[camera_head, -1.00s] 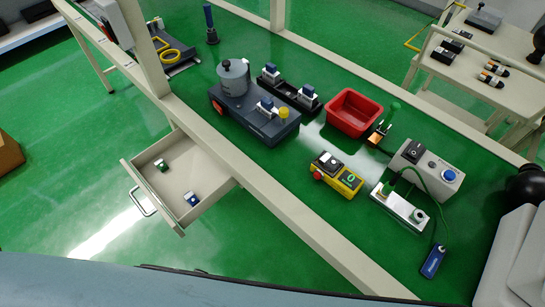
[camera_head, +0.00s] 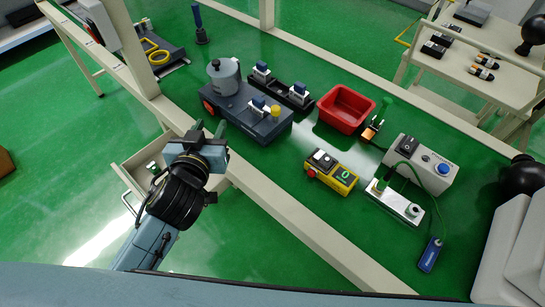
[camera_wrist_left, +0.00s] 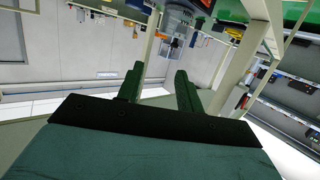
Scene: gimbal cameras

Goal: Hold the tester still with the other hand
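Which device is the tester is not certain. A light grey box (camera_head: 423,165) with a black switch and a blue button stands on the green bench top at right. Beside it are a white block (camera_head: 395,202) with metal posts, a green cable and a blue handheld piece (camera_head: 430,255). A dark blue-grey unit (camera_head: 248,112) with a grey cylinder stands farther left. My left gripper (camera_head: 208,128) is over the bench's front edge near this unit, apart from all devices. In the left wrist view its fingers (camera_wrist_left: 158,90) are spread and empty. My right gripper is not in view.
A yellow control box (camera_head: 331,171) and a red bin (camera_head: 346,109) stand mid-bench. An open drawer (camera_head: 128,168) juts out below my left arm. A pale upright post (camera_head: 137,48) rises at the bench's left. The front right bench top is partly clear.

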